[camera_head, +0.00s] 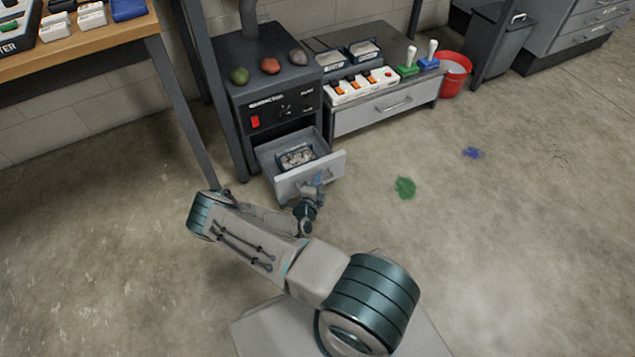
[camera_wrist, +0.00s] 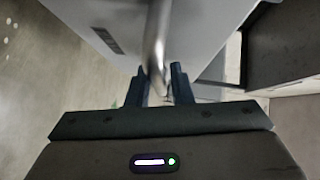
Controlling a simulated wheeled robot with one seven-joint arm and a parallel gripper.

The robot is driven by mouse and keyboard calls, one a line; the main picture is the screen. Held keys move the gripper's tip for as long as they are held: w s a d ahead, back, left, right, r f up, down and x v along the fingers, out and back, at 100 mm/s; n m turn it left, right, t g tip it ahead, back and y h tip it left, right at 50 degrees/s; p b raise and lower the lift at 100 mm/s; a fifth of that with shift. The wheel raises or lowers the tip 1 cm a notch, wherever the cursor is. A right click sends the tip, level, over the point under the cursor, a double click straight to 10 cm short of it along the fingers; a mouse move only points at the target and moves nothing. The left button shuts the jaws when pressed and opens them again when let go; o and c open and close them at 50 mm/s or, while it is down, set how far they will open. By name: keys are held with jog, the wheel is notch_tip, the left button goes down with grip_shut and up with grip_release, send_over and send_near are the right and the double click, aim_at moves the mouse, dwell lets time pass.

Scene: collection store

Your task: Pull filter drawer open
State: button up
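The filter drawer (camera_head: 318,175) is a light grey box drawer. It stands out, open, from the bottom of the dark extractor cabinet (camera_head: 237,120) in the head view. A dark container with pale, lumpy contents (camera_head: 297,157) sits inside it. The drawer front (camera_wrist: 205,25) fills the top of the wrist view. Its metal bar handle (camera_wrist: 157,45) runs down between the fingers of my gripper (camera_wrist: 160,78). My gripper (camera_head: 316,183) is at the drawer front in the head view. The fingers are close together and appear shut on the handle; exact contact is hard to see.
Three rounded lumps (camera_head: 270,66) lie on the cabinet top. A low bench with a closed drawer (camera_head: 385,108) stands to the right, then a red bucket (camera_head: 453,75). A wooden table (camera_head: 90,40) is at upper left. Green (camera_head: 405,188) and blue (camera_head: 473,153) patches mark the otherwise clear floor.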

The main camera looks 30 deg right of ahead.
jog(key=p+v, duration=0.4)
jog(key=v, duration=0.9)
jog(key=shift+s+a, duration=0.25)
jog(key=shift+a, duration=0.05)
jog(key=shift+r, duration=0.1)
notch_tip(320, 180, up, 40)
jog(key=s+m+g+p, duration=0.2)
jog(key=m+g+p, duration=1.15)
jog(key=m, duration=1.25)
jog(key=s+a+r+m+t+y+p, duration=0.1)
jog(key=s+r+m+p, duration=0.4)
jog(key=r, duration=0.8)
jog(key=s+a+r+m+t+y+p, duration=0.2)
jog(key=s+r+m+y+p, duration=0.3)
jog(key=r+m, duration=0.4)
jog(key=s+a+r+m+t+y+p, duration=0.1)
jog(key=s+a+r+m+y+p, duration=0.3)
jog(key=r, duration=1.5)
jog(key=s+m+y+p, duration=0.1)
jog(key=m+p, duration=0.2)
jog(key=shift+t, duration=0.25)
